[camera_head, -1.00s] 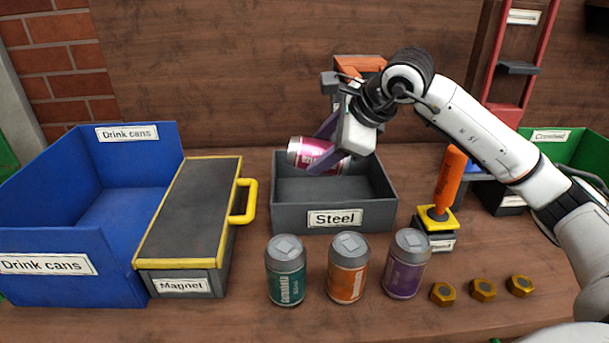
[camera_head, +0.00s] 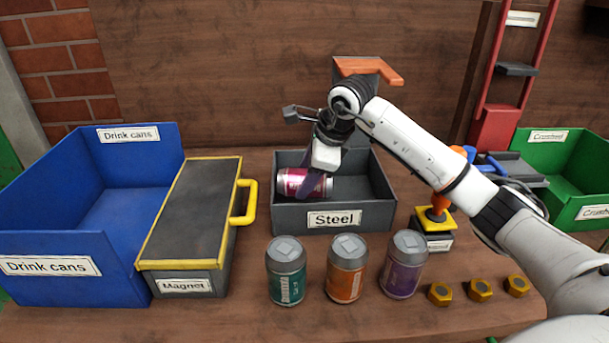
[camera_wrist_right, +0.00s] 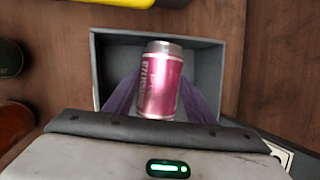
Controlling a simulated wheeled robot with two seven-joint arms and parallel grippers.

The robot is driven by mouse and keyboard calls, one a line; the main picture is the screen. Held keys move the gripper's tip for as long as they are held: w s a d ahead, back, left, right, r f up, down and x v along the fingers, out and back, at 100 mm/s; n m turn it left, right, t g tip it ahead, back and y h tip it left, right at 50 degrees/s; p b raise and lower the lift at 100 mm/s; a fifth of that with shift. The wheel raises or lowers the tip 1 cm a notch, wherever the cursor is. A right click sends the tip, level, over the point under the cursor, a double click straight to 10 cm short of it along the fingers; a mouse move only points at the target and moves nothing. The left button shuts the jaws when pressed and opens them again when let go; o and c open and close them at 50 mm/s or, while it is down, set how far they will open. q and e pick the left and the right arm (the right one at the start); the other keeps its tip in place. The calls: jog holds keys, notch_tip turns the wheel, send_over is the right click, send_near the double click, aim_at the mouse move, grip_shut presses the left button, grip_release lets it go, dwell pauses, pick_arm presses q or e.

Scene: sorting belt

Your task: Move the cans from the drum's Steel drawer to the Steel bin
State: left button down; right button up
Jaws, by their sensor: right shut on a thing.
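The grey Steel bin (camera_head: 375,213) stands in the middle of the table with its label facing front. My right gripper (camera_head: 318,186) reaches down inside it, shut on a pink can (camera_head: 291,182) that lies on its side in the bin's left part. In the right wrist view the pink can (camera_wrist_right: 160,85) sits between the two purple fingers (camera_wrist_right: 155,98), over the bin's floor; whether it touches the floor I cannot tell. A teal can (camera_head: 286,272), an orange can (camera_head: 346,270) and a purple can (camera_head: 403,265) stand upright in front of the bin. My left gripper is not in view.
A blue Drink cans bin (camera_head: 50,240) and a Magnet box (camera_head: 185,225) with a yellow handle (camera_head: 245,203) stand left. A yellow-based orange lever (camera_head: 436,214), several brass nuts (camera_head: 479,290) and a green bin (camera_head: 560,170) are right.

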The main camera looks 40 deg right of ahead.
jog(key=shift+w+a+r+g, duration=0.1)
jog(key=shift+w+r+g, duration=0.1)
jog(key=shift+g, duration=0.1)
jog(key=shift+f, duration=0.7)
jog(key=shift+s+f, duration=0.1)
jog(key=shift+f, duration=0.15)
jog(key=shift+f+b, duration=0.3)
jog(key=shift+f, duration=0.35)
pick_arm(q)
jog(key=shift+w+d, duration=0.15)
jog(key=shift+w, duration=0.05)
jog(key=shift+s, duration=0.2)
pick_arm(e)
jog(key=o, duration=1)
